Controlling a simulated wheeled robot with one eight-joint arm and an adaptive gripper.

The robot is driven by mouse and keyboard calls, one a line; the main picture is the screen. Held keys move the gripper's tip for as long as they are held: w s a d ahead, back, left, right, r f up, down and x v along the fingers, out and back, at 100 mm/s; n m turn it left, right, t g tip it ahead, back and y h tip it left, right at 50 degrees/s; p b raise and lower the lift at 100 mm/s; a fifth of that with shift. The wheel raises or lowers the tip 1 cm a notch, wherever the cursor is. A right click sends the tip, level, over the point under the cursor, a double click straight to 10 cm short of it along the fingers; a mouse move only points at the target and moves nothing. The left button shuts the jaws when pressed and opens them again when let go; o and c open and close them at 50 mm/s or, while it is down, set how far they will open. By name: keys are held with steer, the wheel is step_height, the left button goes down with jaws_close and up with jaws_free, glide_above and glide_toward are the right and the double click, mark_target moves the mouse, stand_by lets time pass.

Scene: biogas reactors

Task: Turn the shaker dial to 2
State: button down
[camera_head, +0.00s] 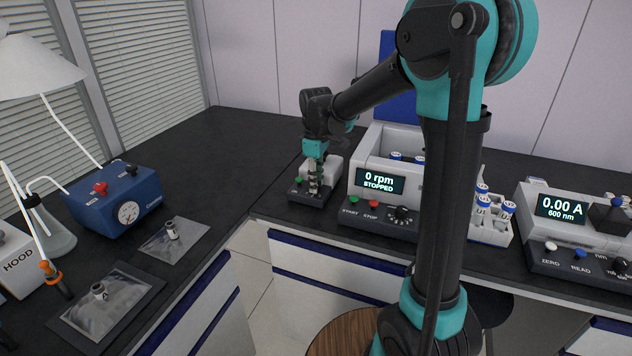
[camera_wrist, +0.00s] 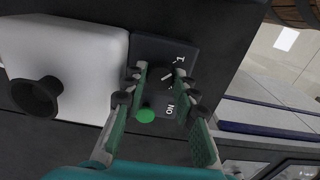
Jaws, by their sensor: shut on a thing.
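The shaker (camera_head: 330,166) is a small white unit with a dark front panel, on the black bench left of the 0 rpm instrument. The wrist view shows its white body (camera_wrist: 80,55) with a black cup on top, and its panel with a green button (camera_wrist: 146,116) and an "ON" label. The dark dial (camera_wrist: 163,76) with a pale pointer line sits between my fingertips; its exact setting is hard to read. My gripper (camera_head: 315,188) points down at the panel and is shut on the dial (camera_wrist: 162,72).
The instrument reading "0 rpm STOPPED" (camera_head: 378,181) stands close right of the shaker. A tube rack (camera_head: 490,232) and a 0.00 A instrument (camera_head: 562,208) are farther right. A blue pump box (camera_head: 115,200) is on the left bench. The bench behind the shaker is clear.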

steer(key=m, duration=0.4)
steer(key=shift+m, duration=2.4)
steer(key=c, duration=1.5)
jaws_free()
step_height(320, 180, up, 12)
